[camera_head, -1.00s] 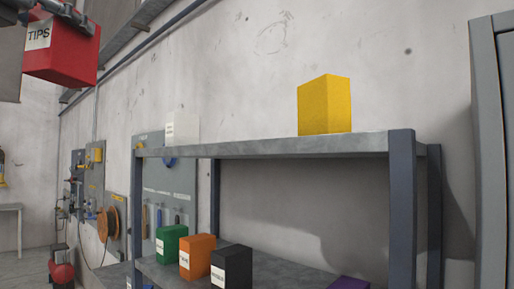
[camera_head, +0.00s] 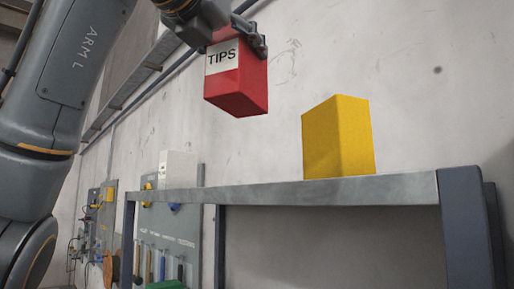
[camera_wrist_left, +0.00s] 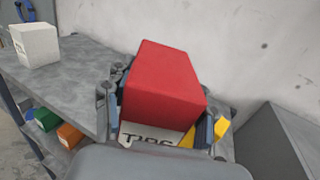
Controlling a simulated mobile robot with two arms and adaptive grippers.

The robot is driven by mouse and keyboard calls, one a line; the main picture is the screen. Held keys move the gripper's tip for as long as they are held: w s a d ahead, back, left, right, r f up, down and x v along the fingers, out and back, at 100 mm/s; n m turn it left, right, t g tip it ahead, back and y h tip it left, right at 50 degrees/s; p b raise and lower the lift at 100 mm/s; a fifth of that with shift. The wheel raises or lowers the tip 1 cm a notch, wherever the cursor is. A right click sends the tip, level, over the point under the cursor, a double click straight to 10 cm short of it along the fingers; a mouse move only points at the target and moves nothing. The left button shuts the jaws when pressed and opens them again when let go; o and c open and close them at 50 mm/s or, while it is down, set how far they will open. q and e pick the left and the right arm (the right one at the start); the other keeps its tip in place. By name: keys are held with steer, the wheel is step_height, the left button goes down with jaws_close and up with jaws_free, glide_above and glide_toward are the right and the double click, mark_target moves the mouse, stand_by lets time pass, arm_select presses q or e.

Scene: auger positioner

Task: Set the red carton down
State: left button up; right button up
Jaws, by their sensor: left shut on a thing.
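The red carton (camera_head: 238,85) with a white TIPS label hangs in the air above the top shelf (camera_head: 290,192), between a white carton and a yellow carton. My left gripper (camera_head: 236,42) is shut on the upper part of the red carton. In the left wrist view the red carton (camera_wrist_left: 163,84) sits between the two fingers, with its label partly hidden by the gripper body. The shelf top (camera_wrist_left: 62,82) shows to its left there. My right gripper is not in view.
A white carton (camera_head: 178,169) stands at the shelf's left end and a yellow carton (camera_head: 338,138) towards its right. The shelf top between them looks clear. A green carton (camera_head: 166,285) is on the level below. The wall is behind.

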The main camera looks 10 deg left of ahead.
arm_select(q)
steer(key=p, duration=0.1)
glide_above(253, 115)
steer(key=a, duration=0.2)
steer(key=shift+w+d+f, duration=0.1)
steer(key=shift+w+f, duration=0.1)
steer(key=shift+f, duration=0.3)
steer(key=shift+w+d+f, duration=0.1)
steer(key=shift+w+f, duration=0.05)
steer(key=shift+f, duration=0.3)
steer(key=w+f+p, duration=0.1)
steer(key=f, duration=0.2)
steer(key=w+f+p, duration=0.1)
steer(key=w+f, duration=0.1)
steer(key=f, duration=0.1)
steer(key=w+f+p, duration=0.1)
steer(key=w+f, duration=0.1)
steer(key=f, duration=0.1)
steer(key=shift+w+f, duration=0.25)
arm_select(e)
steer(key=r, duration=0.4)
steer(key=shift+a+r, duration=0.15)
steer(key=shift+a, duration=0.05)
arm_select(q)
steer(key=shift+s+d, duration=0.1)
